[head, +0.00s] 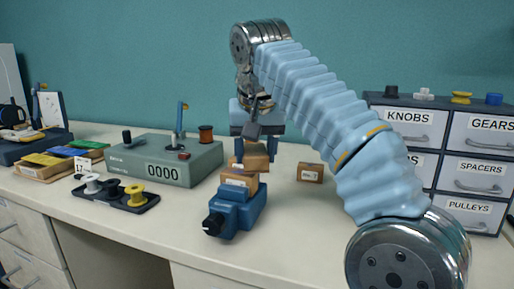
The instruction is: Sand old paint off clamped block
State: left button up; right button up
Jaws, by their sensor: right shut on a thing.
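A blue vise (236,213) with a black knob stands near the front of the bench. A tan wooden block (238,182) with a pale label sits clamped in its jaws; I cannot make out any old paint. My right gripper (252,148) points down above the vise. It is shut on a brown block (254,161), which looks like the sanding block. The held block is right over the clamped block; they look touching or nearly so. The dark fingers cover part of it. My left gripper is out of view.
A grey-green counter box (168,160) reading 0000 stands left of the vise, with a dark spool tray (115,195) before it. A small brown box (310,172) lies to the right. Labelled drawers (440,160) stand behind my right arm.

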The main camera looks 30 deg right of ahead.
aim_at(236, 170)
jog(key=shift+f+b, duration=1)
jog(key=shift+f, duration=0.05)
dwell(0.4)
jog(key=shift+w+a+r, duration=0.1)
jog(key=shift+w+a+p, duration=0.15)
jog(key=shift+p, duration=0.2)
jog(key=shift+w+a+r+p, duration=0.15)
jog(key=shift+w+a+p, duration=0.55)
jog(key=shift+w+a, duration=0.15)
jog(key=shift+w+a+f, duration=0.15)
jog(key=shift+w+a, duration=0.5)
jog(key=shift+w, duration=0.05)
jog(key=shift+w+a+f, duration=0.1)
jog(key=shift+w+a, duration=0.55)
jog(key=shift+w, duration=0.05)
jog(key=shift+s+d+f+b, duration=0.1)
jog(key=shift+s+d+b, duration=0.7)
jog(key=shift+s+d, duration=0.2)
jog(key=shift+s+d+b, duration=0.5)
jog(key=shift+s+d, duration=0.9)
jog(key=shift+s, duration=0.15)
jog(key=shift+r, duration=0.25)
